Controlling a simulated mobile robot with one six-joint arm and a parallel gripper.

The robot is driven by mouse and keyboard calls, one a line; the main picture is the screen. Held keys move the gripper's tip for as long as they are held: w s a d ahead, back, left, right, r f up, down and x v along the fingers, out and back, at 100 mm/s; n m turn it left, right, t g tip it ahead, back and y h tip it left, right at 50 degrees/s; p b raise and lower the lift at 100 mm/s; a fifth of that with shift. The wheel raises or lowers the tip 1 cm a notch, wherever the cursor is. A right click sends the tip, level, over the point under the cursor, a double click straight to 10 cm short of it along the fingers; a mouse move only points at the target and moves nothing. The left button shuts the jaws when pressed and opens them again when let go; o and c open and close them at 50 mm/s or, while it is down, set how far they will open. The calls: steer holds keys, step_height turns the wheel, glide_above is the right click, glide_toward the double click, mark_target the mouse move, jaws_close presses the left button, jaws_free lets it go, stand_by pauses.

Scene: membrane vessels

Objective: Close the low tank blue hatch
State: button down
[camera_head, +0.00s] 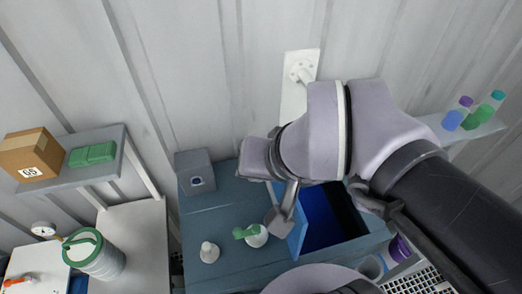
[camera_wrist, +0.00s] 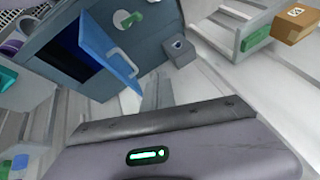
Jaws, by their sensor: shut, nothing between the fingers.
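The low tank (camera_head: 205,225) is a blue-grey box against the wall, with a dark blue opening (camera_head: 325,215) in its top. The blue hatch (camera_head: 298,232) stands raised at the left edge of the opening. In the wrist view the hatch (camera_wrist: 105,50) is swung out from the dark opening (camera_wrist: 65,50), with a pale blue handle (camera_wrist: 122,62) on its face. My gripper (camera_head: 279,217) is shut and empty, beside the hatch's left face in the head view. My arm hides part of the hatch and opening; I cannot tell whether the gripper touches the hatch.
On the tank top stand a green-handled valve (camera_head: 255,235), a white knob (camera_head: 209,252) and a grey box (camera_head: 195,172). A shelf (camera_head: 75,178) at left holds a cardboard box (camera_head: 30,155) and a green case (camera_head: 92,154). Bottles (camera_head: 484,112) stand on a right shelf.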

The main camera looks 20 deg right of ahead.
step_height(320, 180, up, 4)
steer(key=w+g+p, duration=0.2)
steer(key=w+a+f+n+g+h+b, duration=0.1)
steer(key=w+a+f+n+g+h, duration=0.1)
steer(key=w+f+h, duration=0.3)
steer(key=w+a+f+n+g, duration=0.1)
steer(key=w+a+f+g, duration=0.1)
steer(key=f, duration=0.6)
steer(key=d+f, duration=0.7)
steer(key=f, duration=0.3)
steer(key=shift+d, duration=0.1)
